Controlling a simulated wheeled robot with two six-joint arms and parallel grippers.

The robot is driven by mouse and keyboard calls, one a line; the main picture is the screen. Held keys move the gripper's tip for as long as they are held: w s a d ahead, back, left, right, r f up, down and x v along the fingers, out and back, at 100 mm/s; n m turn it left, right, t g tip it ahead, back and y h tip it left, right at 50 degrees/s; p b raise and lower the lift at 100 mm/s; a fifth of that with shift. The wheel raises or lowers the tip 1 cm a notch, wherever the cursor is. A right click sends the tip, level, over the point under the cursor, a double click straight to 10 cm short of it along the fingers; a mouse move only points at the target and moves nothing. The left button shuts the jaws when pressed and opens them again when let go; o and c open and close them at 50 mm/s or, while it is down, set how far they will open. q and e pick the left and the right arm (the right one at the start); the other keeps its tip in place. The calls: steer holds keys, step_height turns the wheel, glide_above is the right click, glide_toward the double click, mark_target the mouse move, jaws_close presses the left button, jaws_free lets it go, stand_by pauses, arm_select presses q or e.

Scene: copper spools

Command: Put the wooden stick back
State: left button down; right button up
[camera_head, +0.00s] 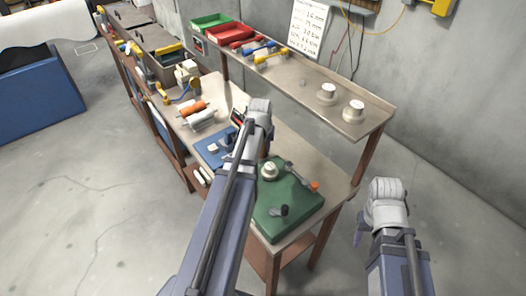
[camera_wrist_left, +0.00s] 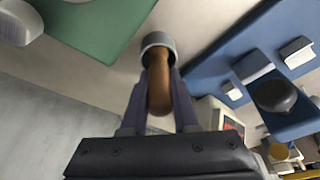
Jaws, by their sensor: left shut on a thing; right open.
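The brown wooden stick (camera_wrist_left: 159,88) shows in the left wrist view between the two fingers of my left gripper (camera_wrist_left: 160,78), which is shut on it. Its far end meets a grey round ring or cup (camera_wrist_left: 157,41); I cannot tell whether it is inside or only in front of it. In the head view my left arm reaches over the bench and hides the left fingers and the stick. My right gripper (camera_head: 361,229) is open and empty, off the right end of the bench, with its fingers only partly visible.
A green mat (camera_head: 290,222) holds a white spool (camera_head: 269,171), a dark piece and an orange-tipped tool. A blue holder (camera_wrist_left: 228,72) lies right of the stick. A raised shelf (camera_head: 300,84) with trays and white spools runs behind. Clear floor lies right.

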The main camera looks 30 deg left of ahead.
arm_select(q)
steer(key=shift+r, duration=0.1)
steer(key=shift+f, duration=0.25)
steer(key=c, duration=0.7)
jaws_free()
steer(key=shift+r, duration=0.1)
steer(key=p+v, duration=1.1)
steer(key=v, duration=0.1)
steer(key=shift+r+p, duration=0.15)
steer(key=shift+p, duration=0.25)
steer(key=shift+d, duration=0.15)
